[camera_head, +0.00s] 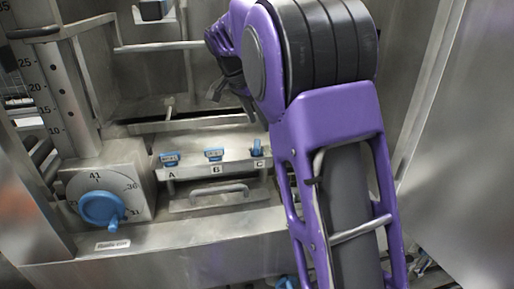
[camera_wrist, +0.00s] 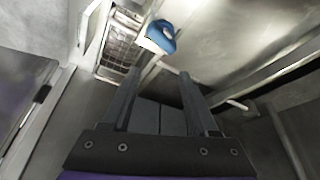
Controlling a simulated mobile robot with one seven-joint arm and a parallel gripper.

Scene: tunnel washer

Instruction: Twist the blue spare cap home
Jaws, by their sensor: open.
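No part is labelled as the spare cap, so I cannot tell for certain which blue part it is. A blue piece with a pale lower side (camera_wrist: 160,37) is beyond my fingertips in the wrist view. A blue piece on a bracket (camera_head: 152,9) shows at the top of the head view; I cannot tell if they are the same. My gripper (camera_wrist: 160,74) is open and empty, its two fingers apart. In the head view my gripper (camera_head: 233,100) hangs in front of the steel recess, partly hidden by my arm.
A steel ledge carries blue handles A (camera_head: 170,158), B (camera_head: 214,154) and C (camera_head: 257,148). A blue handwheel (camera_head: 101,208) sits on a numbered dial at left. A bar handle (camera_head: 219,190) is below the ledge. Steel rails (camera_head: 160,46) cross the recess, and a steel panel (camera_head: 465,150) stands right.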

